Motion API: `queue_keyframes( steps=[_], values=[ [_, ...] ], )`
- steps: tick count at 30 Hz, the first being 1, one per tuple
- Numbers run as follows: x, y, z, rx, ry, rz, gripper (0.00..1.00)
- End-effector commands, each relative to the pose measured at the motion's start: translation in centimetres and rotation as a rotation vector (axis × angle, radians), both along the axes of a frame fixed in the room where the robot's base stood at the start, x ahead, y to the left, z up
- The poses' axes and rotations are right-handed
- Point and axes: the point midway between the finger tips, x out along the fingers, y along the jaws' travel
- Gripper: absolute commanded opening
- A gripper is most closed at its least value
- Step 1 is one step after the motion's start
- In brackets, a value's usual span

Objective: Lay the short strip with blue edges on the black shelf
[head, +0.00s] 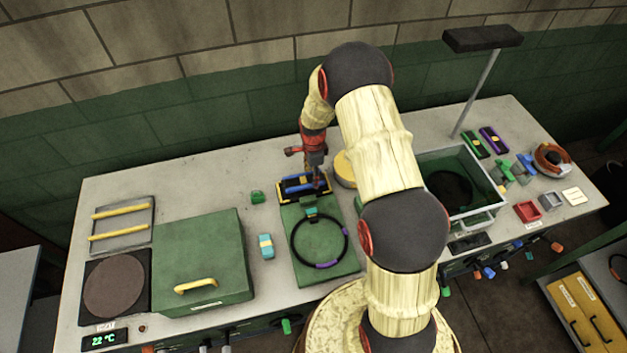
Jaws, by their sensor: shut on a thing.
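My gripper (316,182) points down at the back end of a green board (325,263), over a small black shelf (286,199). It is shut on a small piece that is mostly hidden by the fingers. A short strip with blue edges and a yellow middle (298,187) shows at the fingertips, over the black shelf. I cannot tell whether the strip rests fully on the shelf or is held just above it.
A black ring with purple and teal parts (293,250) lies on the green board. A green lidded box (203,255) stands left, near a teal block (266,246) and a green block (257,197). A clear-sided bin (487,174) and a lamp-like pole (476,90) stand right.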

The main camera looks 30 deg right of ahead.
Motion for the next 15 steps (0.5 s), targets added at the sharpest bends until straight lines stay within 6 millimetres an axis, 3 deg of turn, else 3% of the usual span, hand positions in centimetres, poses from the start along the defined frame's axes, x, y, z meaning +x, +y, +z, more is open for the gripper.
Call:
queue_keyframes(
  steps=[5, 15],
  values=[
    [-0.2, 0.0, -2.4, 0.001, 0.004, -0.001, 0.14],
    [-0.2, 0.0, -2.9, 0.001, 0.003, -0.001, 0.14]
  ],
)
